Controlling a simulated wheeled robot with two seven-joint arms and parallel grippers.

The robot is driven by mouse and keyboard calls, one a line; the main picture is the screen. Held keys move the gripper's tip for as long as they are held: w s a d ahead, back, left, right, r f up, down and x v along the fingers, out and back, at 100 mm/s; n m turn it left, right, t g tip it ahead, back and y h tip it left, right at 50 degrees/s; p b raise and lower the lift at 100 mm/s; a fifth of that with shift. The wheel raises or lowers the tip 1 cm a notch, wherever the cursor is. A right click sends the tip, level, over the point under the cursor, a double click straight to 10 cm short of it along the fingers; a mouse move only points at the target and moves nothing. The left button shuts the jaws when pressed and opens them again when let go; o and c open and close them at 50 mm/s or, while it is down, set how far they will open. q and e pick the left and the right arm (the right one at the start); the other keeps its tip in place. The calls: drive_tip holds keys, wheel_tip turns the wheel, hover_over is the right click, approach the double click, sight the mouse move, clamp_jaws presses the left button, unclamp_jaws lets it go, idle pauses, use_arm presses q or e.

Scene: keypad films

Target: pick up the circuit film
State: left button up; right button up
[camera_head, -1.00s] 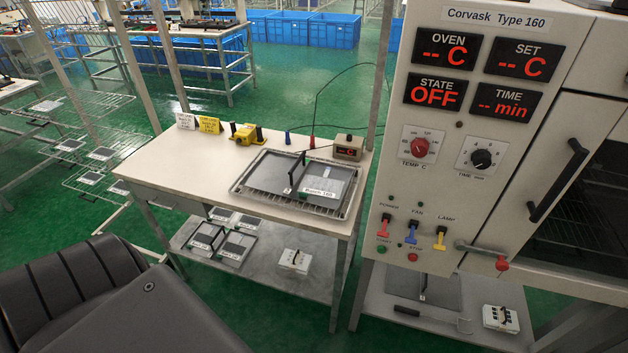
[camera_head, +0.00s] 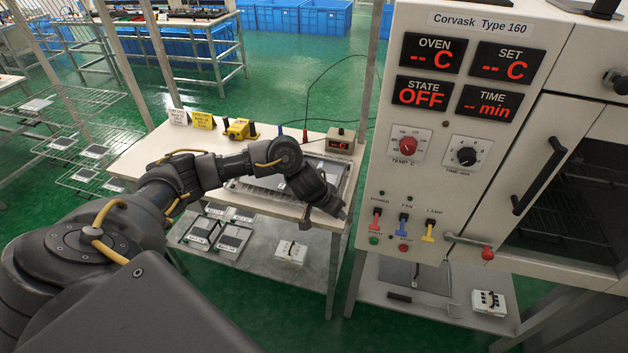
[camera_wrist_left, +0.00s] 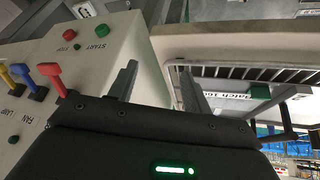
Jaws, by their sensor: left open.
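I cannot tell which thing is the circuit film. Small framed sheets, grey and dark (camera_head: 233,239), lie on the lower shelf under the bench in the head view, their labels too small to read. On the bench top, a wire rack (camera_wrist_left: 235,72) holds a flat plate with a white label reading "Batch 160" (camera_wrist_left: 232,102) in the wrist view; my left arm covers much of it in the head view. My left gripper (camera_wrist_left: 158,88) is open, with nothing between its fingers, beside the rack at the bench's oven side. My right gripper is not in view.
The oven's front panel (camera_head: 448,150), with switches and buttons, stands close to my left gripper. Racks with sheets (camera_head: 95,151) stand at left.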

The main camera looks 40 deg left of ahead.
use_arm(q)
drive_tip(key=s+a+r+n+g+y, duration=0.1)
drive_tip(key=a+r+n+y, duration=0.2)
drive_tip(key=a, duration=0.4)
drive_tip(key=a+r+n, duration=0.2)
drive_tip(key=a+r, duration=0.3)
drive_tip(key=a, duration=0.3)
drive_tip(key=b+x, duration=0.2)
drive_tip(key=x, duration=0.1)
drive_tip(key=b+x, duration=0.1)
drive_tip(key=x, duration=0.1)
drive_tip(key=shift+d+f, duration=0.15)
drive_tip(key=shift+d, duration=0.1)
drive_tip(key=shift+f, duration=0.15)
drive_tip(key=b+x, duration=0.2)
drive_tip(key=x, duration=0.3)
drive_tip(key=shift+d, duration=0.1)
drive_tip(key=shift+w+f, duration=0.1)
drive_tip(key=shift+f, duration=0.05)
drive_tip(key=c, duration=1.1)
